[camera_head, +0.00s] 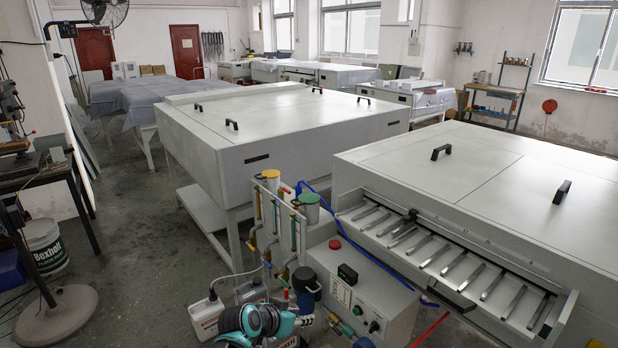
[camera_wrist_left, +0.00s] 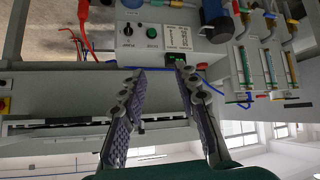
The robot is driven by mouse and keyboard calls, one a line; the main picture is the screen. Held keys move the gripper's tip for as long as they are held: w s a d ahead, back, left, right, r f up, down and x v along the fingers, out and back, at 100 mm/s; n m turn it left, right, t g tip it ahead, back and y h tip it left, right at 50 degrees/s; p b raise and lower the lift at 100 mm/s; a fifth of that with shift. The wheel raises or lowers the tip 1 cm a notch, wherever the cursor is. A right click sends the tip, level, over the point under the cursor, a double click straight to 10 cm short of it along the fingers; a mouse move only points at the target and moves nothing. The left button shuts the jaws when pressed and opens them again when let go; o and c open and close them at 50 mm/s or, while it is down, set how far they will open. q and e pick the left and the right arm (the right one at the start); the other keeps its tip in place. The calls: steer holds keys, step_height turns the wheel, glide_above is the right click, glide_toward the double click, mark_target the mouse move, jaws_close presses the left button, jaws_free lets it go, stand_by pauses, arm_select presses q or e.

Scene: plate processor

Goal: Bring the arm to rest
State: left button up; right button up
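Teal and dark parts of my arm (camera_head: 252,322) show at the bottom middle of the head view, in front of the plate processor's control box (camera_head: 365,292). I cannot make out the fingers of my left gripper there. In the left wrist view, my left gripper (camera_wrist_left: 160,75) has its two dark, ribbed fingers spread apart, with nothing between them. The control box (camera_wrist_left: 160,38), with its knobs and green button, shows beyond the fingertips. My right gripper is not in view.
The near plate processor (camera_head: 480,190) has an open front with a row of slanted metal bars. A second large machine (camera_head: 270,125) is behind. The floor at left is partly clear.

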arm_select(q)
steer(key=s+a+r+n+y, duration=0.1)
steer(key=s+a+n+y, duration=0.1)
steer(key=s+a, duration=0.5)
steer(key=s+a+r+n+y, duration=0.2)
steer(key=s+a, duration=0.6)
steer(key=s, duration=0.7)
steer(key=shift+s+a+r+n+g+y, duration=0.15)
steer(key=shift+s+a+n+g+y, duration=0.2)
steer(key=shift+n+y, duration=0.45)
steer(key=shift+w+d, duration=0.1)
steer(key=shift+d, duration=0.05)
